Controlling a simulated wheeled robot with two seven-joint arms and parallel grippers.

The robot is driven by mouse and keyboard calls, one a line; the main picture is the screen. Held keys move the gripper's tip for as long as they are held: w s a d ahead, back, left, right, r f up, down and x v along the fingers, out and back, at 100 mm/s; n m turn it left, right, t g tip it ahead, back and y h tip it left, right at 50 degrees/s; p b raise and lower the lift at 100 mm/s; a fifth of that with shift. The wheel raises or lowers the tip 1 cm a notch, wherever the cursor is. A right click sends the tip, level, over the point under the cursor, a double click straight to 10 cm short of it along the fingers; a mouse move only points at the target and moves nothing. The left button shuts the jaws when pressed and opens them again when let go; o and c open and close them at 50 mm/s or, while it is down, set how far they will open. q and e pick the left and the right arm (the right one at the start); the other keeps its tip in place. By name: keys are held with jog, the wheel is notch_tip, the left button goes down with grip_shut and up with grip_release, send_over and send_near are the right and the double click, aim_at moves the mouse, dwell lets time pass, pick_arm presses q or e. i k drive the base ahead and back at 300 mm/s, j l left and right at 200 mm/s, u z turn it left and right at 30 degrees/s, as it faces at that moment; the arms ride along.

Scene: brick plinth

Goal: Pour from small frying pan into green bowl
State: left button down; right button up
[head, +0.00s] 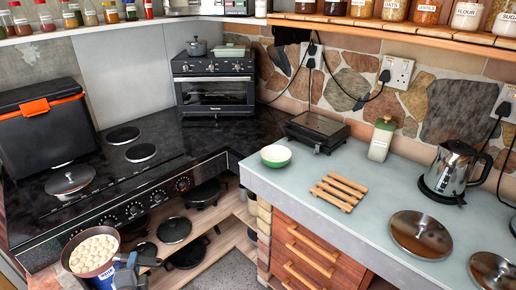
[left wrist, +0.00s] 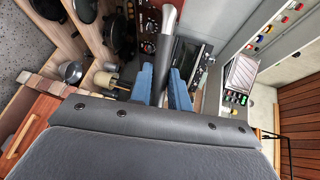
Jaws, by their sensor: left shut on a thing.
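The small frying pan (head: 74,262), brown-rimmed and full of round pale pieces (head: 94,251), is at the lower left of the head view, in front of the stove. My left gripper (head: 133,264) is shut on its handle, and the pan looks roughly level. In the left wrist view the blue fingers (left wrist: 163,86) clamp a silver handle (left wrist: 170,35); the pan's bowl is not visible there. The green bowl (head: 276,156), with a pale inside, stands upright on the grey worktop, up and right of the pan. My right gripper is not in view.
A wooden trivet (head: 340,190), a kettle (head: 452,172), a black grill (head: 316,130) and a pale jar (head: 381,139) stand on the worktop (head: 330,165). The black stove (head: 110,215) lies behind the pan. Open shelves with several pans (head: 174,230) lie right of it.

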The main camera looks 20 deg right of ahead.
aim_at(276, 157)
jog(key=i+l+u, duration=0.1)
jog(key=l, duration=0.35)
jog(key=i+l+u, duration=0.1)
jog(key=l, duration=0.35)
jog(key=i+l+u, duration=0.15)
jog(key=l, duration=0.3)
